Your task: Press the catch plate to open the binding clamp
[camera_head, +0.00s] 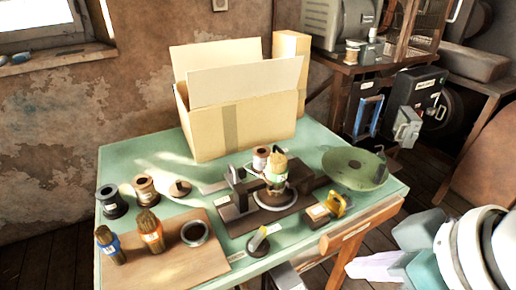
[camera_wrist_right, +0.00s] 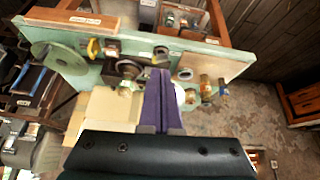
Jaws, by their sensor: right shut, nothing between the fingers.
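A dark press-like device (camera_head: 270,207), apparently the binding clamp, sits on a dark base near the middle of the green table. A bristle-topped item with a green-and-white band (camera_head: 277,170) stands at it and hides part of it. I cannot pick out the catch plate for certain. My right gripper (camera_head: 352,268) is off the table's front right corner, away from the device, its pale purple fingers pointing left. In the right wrist view its purple fingers (camera_wrist_right: 159,74) are together and empty, overlapping the picture of the device. My left gripper is not in view.
The green table (camera_head: 125,165) carries an open cardboard box (camera_head: 250,120) at the back, a green disc (camera_head: 355,168) at right, and a yellow-handled tool (camera_head: 338,203) at the front. A brown board (camera_head: 185,265) holds two brushes and a ring. Several spools stand at left.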

